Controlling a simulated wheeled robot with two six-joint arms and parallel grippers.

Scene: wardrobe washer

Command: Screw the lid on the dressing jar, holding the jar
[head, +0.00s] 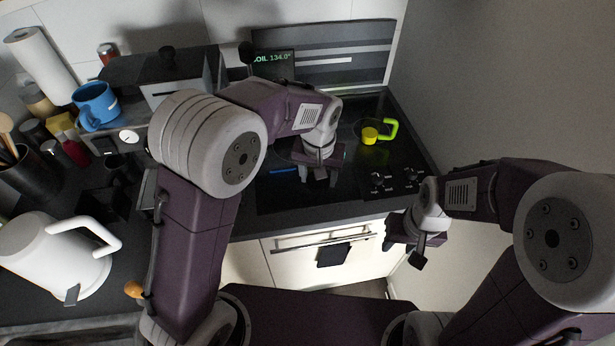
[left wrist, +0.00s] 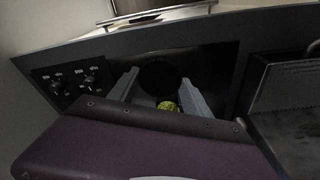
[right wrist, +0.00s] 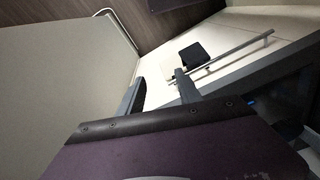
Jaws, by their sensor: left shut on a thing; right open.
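My left gripper (head: 319,180) points down low over the black hob. In the left wrist view its two fingers (left wrist: 160,92) flank a small yellow-green thing (left wrist: 167,105), which seems to be the dressing jar; little of it shows. A dark round shape lies just beyond it, and I cannot tell whether it is the lid or a hob mark. In the head view the arm and fingers hide what is held. My right gripper (head: 404,254) is open and empty, in front of the counter edge at the right; its fingers also show in the right wrist view (right wrist: 160,92).
A yellow cup with a green handle (head: 369,135) stands on the hob (head: 268,193). A blue strip (head: 284,171) lies left of the left gripper. A dark towel (head: 333,254) hangs on the front handle. A white kettle (head: 55,250) stands at left. A wall rises at right.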

